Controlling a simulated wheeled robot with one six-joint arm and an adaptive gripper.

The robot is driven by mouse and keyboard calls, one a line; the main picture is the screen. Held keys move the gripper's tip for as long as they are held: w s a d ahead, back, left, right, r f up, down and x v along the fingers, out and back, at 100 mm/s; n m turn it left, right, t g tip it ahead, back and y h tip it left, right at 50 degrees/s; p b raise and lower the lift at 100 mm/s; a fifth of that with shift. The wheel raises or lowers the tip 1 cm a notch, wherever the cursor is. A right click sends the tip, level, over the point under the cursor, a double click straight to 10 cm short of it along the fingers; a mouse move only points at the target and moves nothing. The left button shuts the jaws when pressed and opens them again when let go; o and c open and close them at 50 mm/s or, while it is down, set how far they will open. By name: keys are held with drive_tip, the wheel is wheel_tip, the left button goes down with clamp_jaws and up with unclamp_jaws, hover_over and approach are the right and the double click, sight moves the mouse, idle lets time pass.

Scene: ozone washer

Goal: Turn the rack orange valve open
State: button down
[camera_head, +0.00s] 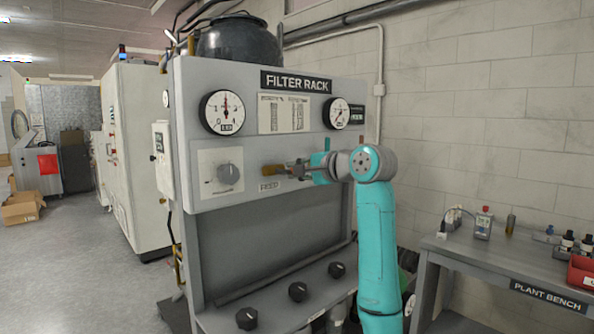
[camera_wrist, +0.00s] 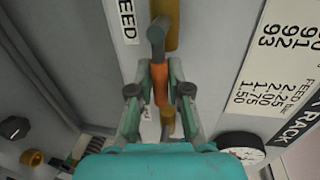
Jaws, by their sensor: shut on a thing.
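The rack orange valve handle (camera_wrist: 161,86) shows in the wrist view between my two fingers, with its grey pivot end (camera_wrist: 157,32) beyond the fingertips. It lies roughly along the line of the brass pipe (camera_wrist: 172,12). My gripper (camera_wrist: 161,76) is shut on the orange handle, one finger on each side. In the head view my gripper (camera_head: 300,169) is at the panel front, just right of the brass pipe piece (camera_head: 274,170) above the FEED label (camera_head: 269,186). The handle is mostly hidden there by my gripper.
Several black knobs sit on the lower ledge (camera_head: 262,326). A plant bench (camera_head: 500,262) stands at right; open floor (camera_head: 60,280) lies at left.

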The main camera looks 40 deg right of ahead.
drive_tip(key=shift+f, duration=0.15)
drive_tip(key=c, duration=1.1)
unclamp_jaws()
drive_tip(key=shift+s, duration=0.1)
drive_tip(key=s, duration=0.4)
drive_tip(key=s+r, duration=0.1)
drive_tip(key=s, duration=0.2)
drive_tip(key=s+r, duration=0.1)
drive_tip(key=s, duration=0.3)
drive_tip(key=shift+s+d+r, duration=0.25)
drive_tip(key=shift+s, duration=0.05)
